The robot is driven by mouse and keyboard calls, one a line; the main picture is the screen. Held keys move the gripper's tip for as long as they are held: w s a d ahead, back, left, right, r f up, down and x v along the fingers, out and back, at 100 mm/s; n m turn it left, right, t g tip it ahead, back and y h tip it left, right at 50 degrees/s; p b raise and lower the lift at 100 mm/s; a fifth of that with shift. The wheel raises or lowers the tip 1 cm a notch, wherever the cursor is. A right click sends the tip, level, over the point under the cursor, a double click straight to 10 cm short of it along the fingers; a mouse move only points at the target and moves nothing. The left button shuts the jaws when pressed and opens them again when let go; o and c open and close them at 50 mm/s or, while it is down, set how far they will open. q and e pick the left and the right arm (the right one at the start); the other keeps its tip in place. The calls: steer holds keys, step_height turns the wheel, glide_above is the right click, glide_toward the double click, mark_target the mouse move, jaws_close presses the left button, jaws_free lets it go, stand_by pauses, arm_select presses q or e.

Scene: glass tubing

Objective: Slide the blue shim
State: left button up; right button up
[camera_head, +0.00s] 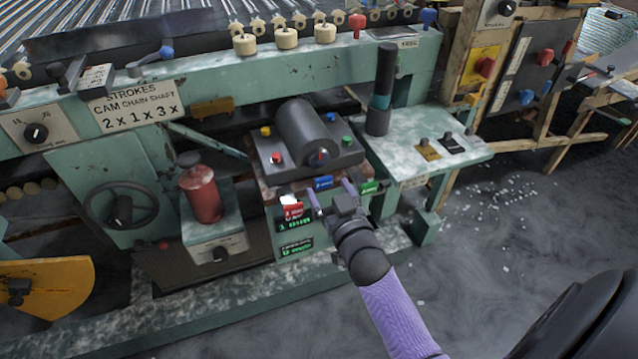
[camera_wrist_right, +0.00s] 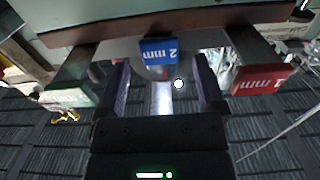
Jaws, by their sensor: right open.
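The blue shim (camera_head: 323,182), with a white label reading 2 mm in the right wrist view (camera_wrist_right: 158,50), sticks out from under the front edge of the machine block, between a red shim (camera_head: 292,210) and a green shim (camera_head: 368,187). My right gripper (camera_head: 331,190) is open in front of it. In the right wrist view its two fingers (camera_wrist_right: 163,72) stand apart, with the blue shim just beyond and between their tips. The gap between the fingers is empty. The rest of the blue shim is hidden under the block. My left gripper is not in view.
A dark grey cylinder (camera_head: 303,133) lies on the block above the shims, with coloured buttons around it. A red cylinder (camera_head: 201,190) stands to the left. A pale green side table (camera_head: 440,160) is to the right. The floor in front is open.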

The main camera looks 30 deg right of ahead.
mark_target(324, 183)
steer(key=x, duration=0.2)
steer(key=shift+w+f+b, duration=0.15)
steer(key=shift+w+b, duration=0.15)
steer(key=shift+b, duration=0.1)
steer(key=shift+w+d, duration=0.15)
steer(key=shift+w, duration=0.25)
jaws_close()
